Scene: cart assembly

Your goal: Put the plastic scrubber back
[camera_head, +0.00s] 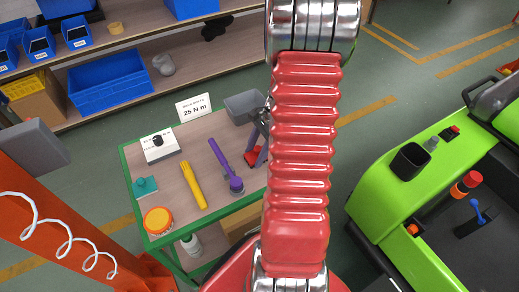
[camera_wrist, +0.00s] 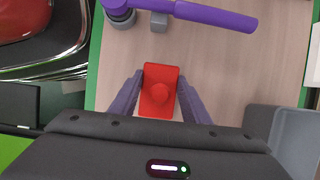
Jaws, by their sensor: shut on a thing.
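A red plastic scrubber, a flat block with a round knob, sits between the two purple fingers of my gripper (camera_wrist: 158,100) in the wrist view; its red block (camera_wrist: 170,73) shows there. My gripper is shut on it. In the head view the scrubber (camera_head: 252,157) shows partly at the right side of the green-edged table (camera_head: 124,168), beside my arm, which hides part of the gripper. I cannot tell whether the scrubber touches the tabletop. A similar teal block with a knob (camera_head: 145,187) lies at the table's left edge.
A purple tool (camera_head: 218,153) and a yellow tool (camera_head: 191,182) lie on the table. A grey bin (camera_head: 240,106), a white block with a black knob (camera_head: 162,150), a sign (camera_head: 194,107) and an orange-lidded jar (camera_head: 158,220) stand around them. A green vehicle (camera_head: 380,200) is at right.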

